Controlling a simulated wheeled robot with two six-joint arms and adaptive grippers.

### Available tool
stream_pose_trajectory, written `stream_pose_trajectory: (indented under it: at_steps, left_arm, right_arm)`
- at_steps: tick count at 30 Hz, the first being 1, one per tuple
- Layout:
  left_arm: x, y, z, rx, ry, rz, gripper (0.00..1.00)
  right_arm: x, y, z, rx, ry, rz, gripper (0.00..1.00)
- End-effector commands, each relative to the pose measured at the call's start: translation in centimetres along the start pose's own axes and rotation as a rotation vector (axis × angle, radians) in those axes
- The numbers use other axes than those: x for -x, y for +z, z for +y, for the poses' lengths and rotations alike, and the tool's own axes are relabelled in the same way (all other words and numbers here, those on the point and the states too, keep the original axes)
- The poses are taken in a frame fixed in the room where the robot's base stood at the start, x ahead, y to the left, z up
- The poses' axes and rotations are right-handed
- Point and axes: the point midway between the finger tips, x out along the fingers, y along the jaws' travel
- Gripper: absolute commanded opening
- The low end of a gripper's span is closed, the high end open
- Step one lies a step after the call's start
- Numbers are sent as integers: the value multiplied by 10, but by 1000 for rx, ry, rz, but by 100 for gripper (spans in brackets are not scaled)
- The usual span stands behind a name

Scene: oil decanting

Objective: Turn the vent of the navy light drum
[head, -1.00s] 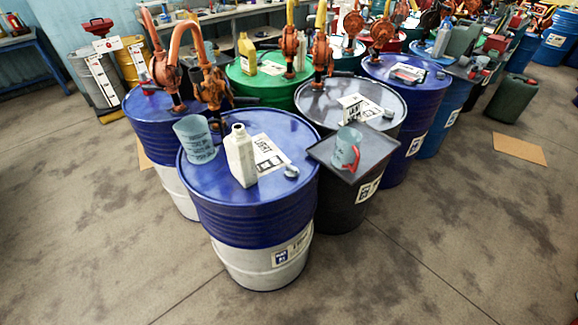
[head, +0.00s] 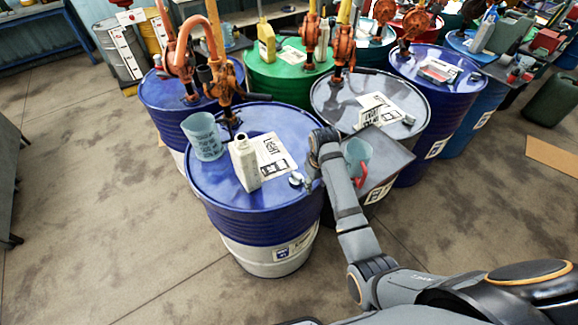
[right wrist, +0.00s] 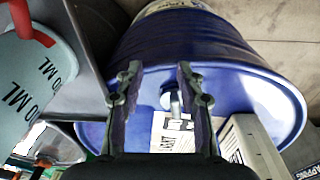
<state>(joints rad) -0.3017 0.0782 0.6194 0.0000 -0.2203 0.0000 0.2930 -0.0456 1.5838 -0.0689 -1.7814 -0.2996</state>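The navy light drum (head: 257,215) stands in front, blue above and white below, with a LIGHT label (head: 272,158) on its lid. Its vent (head: 296,179), a small grey fitting, is near the lid's right edge. In the right wrist view the vent (right wrist: 172,101) shows between the fingers of my right gripper (right wrist: 160,82). The gripper is open, with a finger on each side of the vent; I cannot tell if either touches it. In the head view my right gripper (head: 311,172) is at the lid's right edge, partly hidden by its own wrist. My left gripper is not in view.
A white bottle (head: 244,164) and a clear measuring jug (head: 204,137) stand on the lid, near an orange pump (head: 220,85). A jug with a red handle (head: 356,157) stands on a grey tray (head: 391,160) right of my wrist. Other drums crowd behind.

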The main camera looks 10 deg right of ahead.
Motion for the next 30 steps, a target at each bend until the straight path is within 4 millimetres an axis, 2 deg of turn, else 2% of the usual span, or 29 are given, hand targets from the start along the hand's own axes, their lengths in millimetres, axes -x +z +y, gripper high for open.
stream_pose_trajectory:
  at_steps: [1,3,9,12,15,19,22,30]
  left_arm:
    - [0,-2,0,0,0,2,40]
    - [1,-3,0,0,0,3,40]
    - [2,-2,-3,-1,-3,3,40]
    - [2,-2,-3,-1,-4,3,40]
    - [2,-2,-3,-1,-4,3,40]
    - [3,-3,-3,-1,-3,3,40]
    - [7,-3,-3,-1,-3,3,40]
    - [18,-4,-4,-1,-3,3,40]
  right_arm:
    - [10,-15,-1,17,-8,-1,38]
    - [21,-32,-4,48,-19,-15,38]
    - [61,-75,-12,144,-46,-57,38]
    - [77,-87,-15,180,-54,-73,38]
    - [83,-91,-17,196,-57,-81,38]
    - [80,-91,-17,197,-58,-82,38]
    - [68,-89,-18,196,-59,-85,38]
    - [12,-84,-20,195,-59,-84,38]
